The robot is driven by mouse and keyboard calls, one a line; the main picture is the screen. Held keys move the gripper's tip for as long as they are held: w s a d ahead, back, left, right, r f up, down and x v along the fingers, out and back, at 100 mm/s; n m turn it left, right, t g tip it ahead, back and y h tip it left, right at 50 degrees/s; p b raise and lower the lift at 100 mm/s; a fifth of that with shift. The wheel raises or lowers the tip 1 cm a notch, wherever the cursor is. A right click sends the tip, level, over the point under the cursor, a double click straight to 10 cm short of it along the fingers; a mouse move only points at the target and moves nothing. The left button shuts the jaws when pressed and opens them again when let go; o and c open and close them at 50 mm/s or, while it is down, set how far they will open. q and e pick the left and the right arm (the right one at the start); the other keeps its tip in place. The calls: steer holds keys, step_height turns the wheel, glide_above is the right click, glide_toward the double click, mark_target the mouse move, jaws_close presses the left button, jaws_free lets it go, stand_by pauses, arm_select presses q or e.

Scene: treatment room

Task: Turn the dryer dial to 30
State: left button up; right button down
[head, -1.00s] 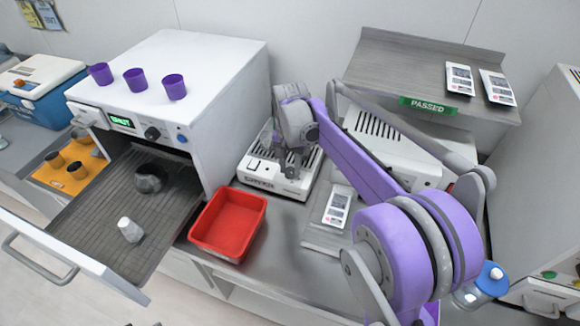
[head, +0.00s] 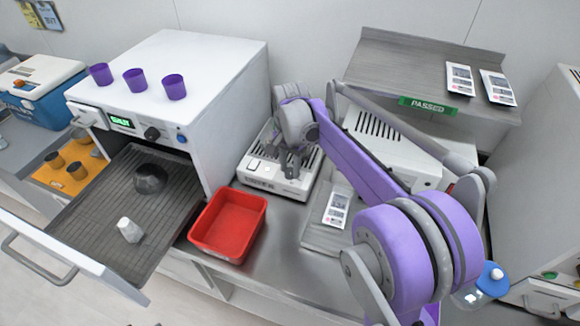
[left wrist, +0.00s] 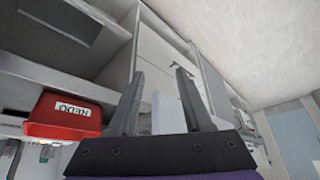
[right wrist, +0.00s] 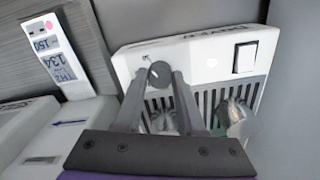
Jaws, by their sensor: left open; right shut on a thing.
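The dryer (head: 247,176) is a low white box with a slatted top on the counter, right of the white oven. Its dark round dial (right wrist: 160,74) shows in the right wrist view, beside a white rocker switch (right wrist: 245,57). My right gripper (head: 291,168) is down at the dryer. In the right wrist view its fingers (right wrist: 160,80) are shut on the dial, one on each side. The dial's numbers are too small to read. My left gripper (left wrist: 161,76) is open and empty in the left wrist view, away from the dryer; it is outside the head view.
A red bin (head: 203,244) stands left of the dryer; it reads REDO in the left wrist view (left wrist: 66,114). The white oven (head: 228,110) has purple cups on top and an open drawer (head: 95,215). A printed packet (head: 338,206) lies right of the dryer.

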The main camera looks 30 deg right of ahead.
mark_target(290, 171)
steer(key=c, duration=0.5)
jaws_free()
arm_select(q)
steer(key=shift+w+r+p, duration=0.15)
steer(key=shift+r+p, duration=0.2)
steer(key=shift+r, duration=0.1)
arm_select(e)
step_height(290, 171, up, 11)
steer(key=shift+f, duration=0.1)
steer(key=shift+s+f, duration=0.1)
steer(key=shift+f, duration=0.05)
